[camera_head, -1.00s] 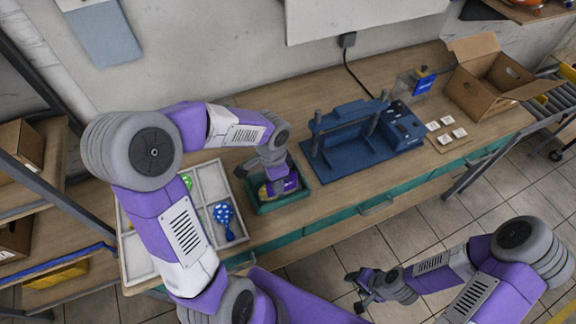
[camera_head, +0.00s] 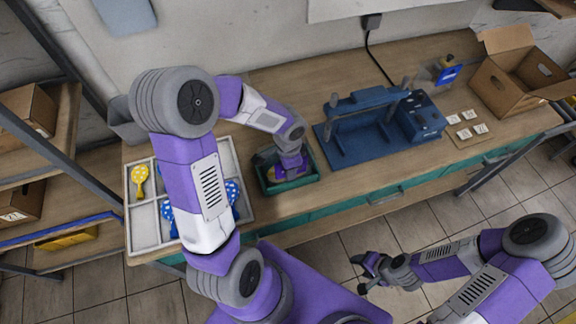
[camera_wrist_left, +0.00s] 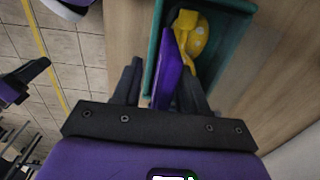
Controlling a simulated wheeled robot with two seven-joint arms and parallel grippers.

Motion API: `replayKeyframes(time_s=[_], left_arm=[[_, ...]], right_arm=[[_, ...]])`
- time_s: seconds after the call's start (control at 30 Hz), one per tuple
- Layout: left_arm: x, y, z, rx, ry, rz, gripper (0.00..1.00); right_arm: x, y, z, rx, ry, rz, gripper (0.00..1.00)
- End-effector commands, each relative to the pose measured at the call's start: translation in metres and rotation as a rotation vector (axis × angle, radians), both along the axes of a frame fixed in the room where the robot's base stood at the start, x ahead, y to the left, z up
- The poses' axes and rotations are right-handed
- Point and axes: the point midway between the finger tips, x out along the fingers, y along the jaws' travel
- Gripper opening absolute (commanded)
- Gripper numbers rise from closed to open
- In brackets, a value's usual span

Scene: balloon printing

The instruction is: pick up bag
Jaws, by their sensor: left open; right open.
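A green tray (camera_head: 302,183) sits on the workbench, below the left forearm. In the left wrist view the tray (camera_wrist_left: 236,8) holds a flat purple item (camera_wrist_left: 171,62), which may be the bag, and a yellow dotted item (camera_wrist_left: 194,35) beside it. My left gripper (camera_wrist_left: 163,66) is open, with its dark fingers on either side of the purple item's near part. I cannot tell whether they touch it. In the head view that gripper (camera_head: 285,174) reaches down at the tray, partly hidden. My right gripper (camera_head: 366,274) is open and empty over the floor, away from the bench.
A white divided tray (camera_head: 145,238) with yellow and blue dotted balloons lies left of the green tray, partly behind my left arm. A blue press (camera_head: 352,150) stands to the right. An open cardboard box (camera_head: 505,95) and small white cards (camera_head: 465,133) are further right.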

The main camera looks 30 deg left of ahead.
Motion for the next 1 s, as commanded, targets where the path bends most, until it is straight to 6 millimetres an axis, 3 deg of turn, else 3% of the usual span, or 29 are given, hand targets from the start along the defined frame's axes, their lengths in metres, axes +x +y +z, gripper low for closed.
replayKeyframes(time_s=[0.07,0.3,0.73,0.87,1.0], left_arm=[[0.000,0.000,0.000,0.000,0.000,0.000,0.36],[0.000,0.000,0.000,0.000,0.000,0.000,0.00],[0.000,0.000,0.004,0.000,-0.001,-0.001,0.00],[0.001,0.000,0.021,0.001,-0.005,0.001,0.00],[0.001,0.000,0.051,0.001,-0.006,0.001,0.00]], right_arm=[[0.000,0.000,0.000,0.000,0.000,0.000,0.56],[0.000,0.000,0.000,0.000,0.000,0.000,0.56],[0.000,0.000,0.001,0.000,0.000,0.000,0.56],[0.000,0.000,0.005,0.000,0.000,0.000,0.56],[0.000,0.000,0.011,0.000,0.000,0.000,0.56]])
